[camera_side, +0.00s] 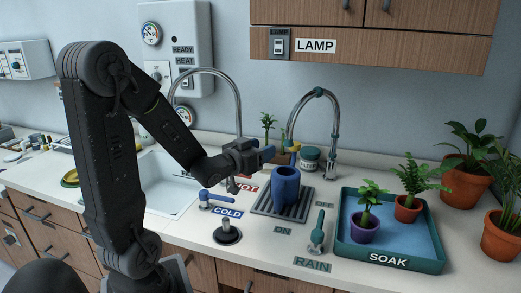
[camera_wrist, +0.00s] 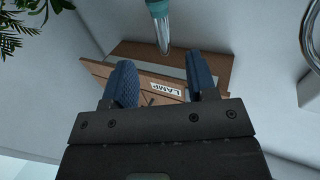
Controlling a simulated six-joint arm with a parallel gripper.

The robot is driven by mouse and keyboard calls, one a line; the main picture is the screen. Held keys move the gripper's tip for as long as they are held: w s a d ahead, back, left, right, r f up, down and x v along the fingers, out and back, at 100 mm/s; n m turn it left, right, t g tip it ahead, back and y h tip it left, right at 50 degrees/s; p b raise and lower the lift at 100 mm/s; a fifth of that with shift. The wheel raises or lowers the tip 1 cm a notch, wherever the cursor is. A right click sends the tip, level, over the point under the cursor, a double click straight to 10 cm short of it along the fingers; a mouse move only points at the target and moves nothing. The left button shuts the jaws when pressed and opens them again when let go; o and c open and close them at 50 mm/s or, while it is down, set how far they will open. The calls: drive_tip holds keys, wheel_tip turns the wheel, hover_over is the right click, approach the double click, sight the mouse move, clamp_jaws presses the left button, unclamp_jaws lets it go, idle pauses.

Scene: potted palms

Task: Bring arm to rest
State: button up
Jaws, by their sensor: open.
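My arm rises at the left of the side view and bends over the sink toward the taps. My gripper (camera_side: 268,154) is held level above the counter, just behind and left of a blue cup (camera_side: 285,184). In the wrist view my gripper (camera_wrist: 158,82) shows two blue fingers set apart, with nothing between them. Whether a finger touches the cup cannot be told from the side view.
The cup stands on a dark drain grate (camera_side: 262,207). A green-blue SOAK tray (camera_side: 390,258) holds two potted palms. Two taps arch behind the gripper, the nearer with green fittings (camera_side: 318,92). Lever handles, including RAIN (camera_side: 317,240), stand in front. Terracotta pots (camera_side: 467,178) are at right.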

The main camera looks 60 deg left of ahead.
drive_tip(key=s+d+m+g+h, duration=0.2)
drive_tip(key=s+d+g, duration=0.3)
drive_tip(key=d, duration=0.5)
drive_tip(key=s+d+r+m+g+h, duration=0.1)
drive_tip(key=s+d+g+h, duration=0.2)
drive_tip(key=s+d+g, duration=0.3)
drive_tip(key=s+d, duration=0.3)
drive_tip(key=d, duration=0.2)
drive_tip(key=shift+s+m+h, duration=0.3)
drive_tip(key=shift+m+h, duration=0.1)
drive_tip(key=shift+o, duration=0.2)
idle(1.4)
